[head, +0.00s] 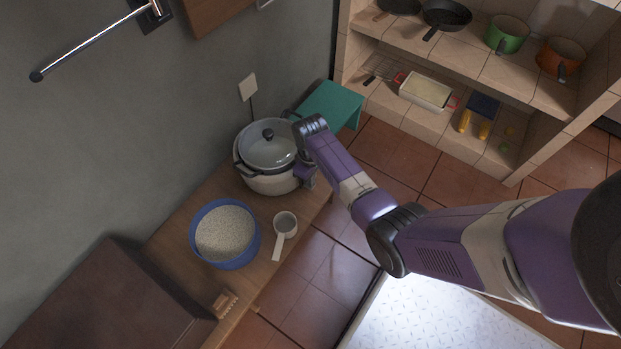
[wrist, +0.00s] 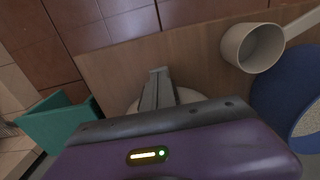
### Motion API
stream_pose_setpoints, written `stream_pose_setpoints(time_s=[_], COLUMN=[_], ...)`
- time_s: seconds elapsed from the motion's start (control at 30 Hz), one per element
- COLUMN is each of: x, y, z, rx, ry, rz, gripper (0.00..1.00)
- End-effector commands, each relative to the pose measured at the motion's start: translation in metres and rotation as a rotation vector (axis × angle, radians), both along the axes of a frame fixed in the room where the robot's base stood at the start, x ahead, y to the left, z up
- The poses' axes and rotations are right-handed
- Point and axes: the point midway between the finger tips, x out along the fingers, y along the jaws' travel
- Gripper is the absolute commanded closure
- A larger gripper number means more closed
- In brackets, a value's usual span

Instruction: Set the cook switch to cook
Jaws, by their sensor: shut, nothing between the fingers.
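The rice cooker (head: 262,182) is a pale round pot with a grey lid (head: 262,152) that is closed, standing at the far end of the wooden counter. My gripper (head: 303,180) is at its right side, low by the body. In the wrist view my gripper's fingers (wrist: 160,74) are together with nothing between them. A pale piece of the cooker (wrist: 187,96) shows just behind the fingers there, mostly covered by my gripper's body. The cook switch cannot be made out in either view. I cannot tell whether the fingertips touch the cooker.
A blue bowl (head: 250,255) of rice and a white measuring cup (head: 284,223) with a handle stand on the counter nearer me. A teal stool (head: 335,100) is beyond the cooker. A wall outlet (head: 248,87) is behind it. Shelves with pans are at the upper right.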

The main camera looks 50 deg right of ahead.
Motion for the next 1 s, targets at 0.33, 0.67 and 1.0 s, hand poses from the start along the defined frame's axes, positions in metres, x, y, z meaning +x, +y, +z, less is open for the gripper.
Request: stream_pose_setpoints(time_s=[0.33,0.67,1.0], x=[0.002,0.006,0.006], y=[0.009,0.010,0.010], z=[0.035,0.098,0.138], rx=[0.003,-0.001,-0.001], ry=[0.004,-0.003,-0.001], rz=[0.003,0.002,0.002], gripper=[1.00,1.00,1.00])
